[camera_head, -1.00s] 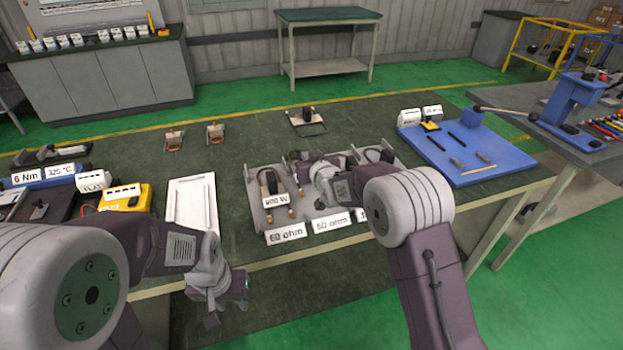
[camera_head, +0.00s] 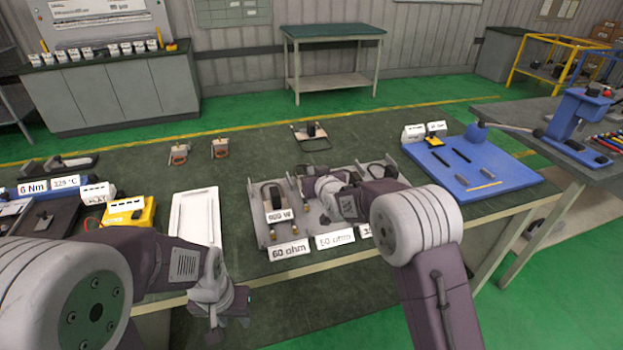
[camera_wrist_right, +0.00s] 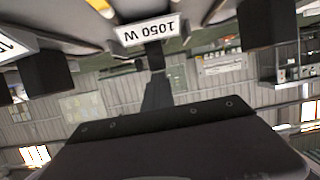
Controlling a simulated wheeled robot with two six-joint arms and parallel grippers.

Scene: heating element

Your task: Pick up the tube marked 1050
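A grey rack (camera_head: 262,238) on the dark green bench holds several dark tubes with looped leads. The left tube carries a white tag reading about 600 W. In the right wrist view, a white tag (camera_wrist_right: 148,30) reading 1050 W appears upside down above a dark block, near the picture's top. In the head view my right gripper (camera_head: 318,190) is over the middle of the rack and hides part of it. Its fingers are not clearly distinguishable, nor is any contact with a tube. My left gripper (camera_head: 222,318) points down near the bench's front edge, away from the rack; its opening is unclear.
A white tray (camera_head: 195,215) lies left of the rack. Farther left are a yellow box (camera_head: 130,212) and a dark tray. A blue board (camera_head: 480,175) with tools lies to the right. Two small items (camera_head: 220,148) and a stand (camera_head: 312,135) are behind the rack.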

